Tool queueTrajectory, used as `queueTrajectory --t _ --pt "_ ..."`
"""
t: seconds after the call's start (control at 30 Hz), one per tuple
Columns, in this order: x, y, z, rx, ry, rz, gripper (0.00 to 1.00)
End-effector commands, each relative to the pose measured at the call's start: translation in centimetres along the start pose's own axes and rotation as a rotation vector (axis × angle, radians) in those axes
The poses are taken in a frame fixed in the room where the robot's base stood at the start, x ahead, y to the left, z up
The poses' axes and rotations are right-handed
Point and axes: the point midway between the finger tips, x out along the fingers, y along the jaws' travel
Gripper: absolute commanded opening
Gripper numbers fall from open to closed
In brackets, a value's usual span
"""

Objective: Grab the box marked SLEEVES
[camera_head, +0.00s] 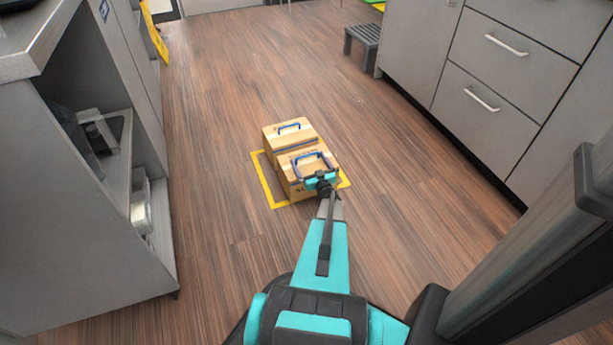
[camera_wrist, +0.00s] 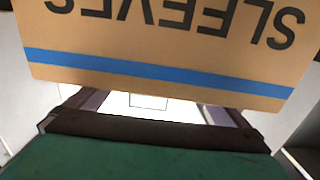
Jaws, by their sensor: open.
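Two light-brown boxes with blue top handles stand one behind the other on the floor. The near box (camera_head: 290,174) is partly hidden by my gripper, and only the start of its front lettering shows. In the wrist view, the SLEEVES box (camera_wrist: 165,45) fills the top, its black lettering upside down above a blue stripe. The blue handle (camera_head: 311,157) of the near box stands up just beyond my gripper (camera_head: 320,179). My gripper is open at the near box's front upper edge; I cannot tell whether it touches the box or handle.
The other box (camera_head: 284,138) stands directly behind. Yellow tape (camera_head: 264,180) outlines the spot on the wooden floor. An open-shelved counter (camera_head: 75,200) is at left, grey drawers (camera_head: 490,95) at right. A grey step stool (camera_head: 364,38) stands farther back. Floor around the boxes is clear.

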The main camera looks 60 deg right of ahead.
Motion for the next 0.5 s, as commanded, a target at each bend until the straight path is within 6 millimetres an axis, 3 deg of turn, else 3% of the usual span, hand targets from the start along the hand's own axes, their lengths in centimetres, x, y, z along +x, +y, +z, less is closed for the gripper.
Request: queueTrajectory --t 0.2,0.5 --pt "2.0 0.0 0.2 -0.001 0.000 0.000 1.00" --pt "2.1 0.1 0.0 0.000 0.000 0.001 1.00"
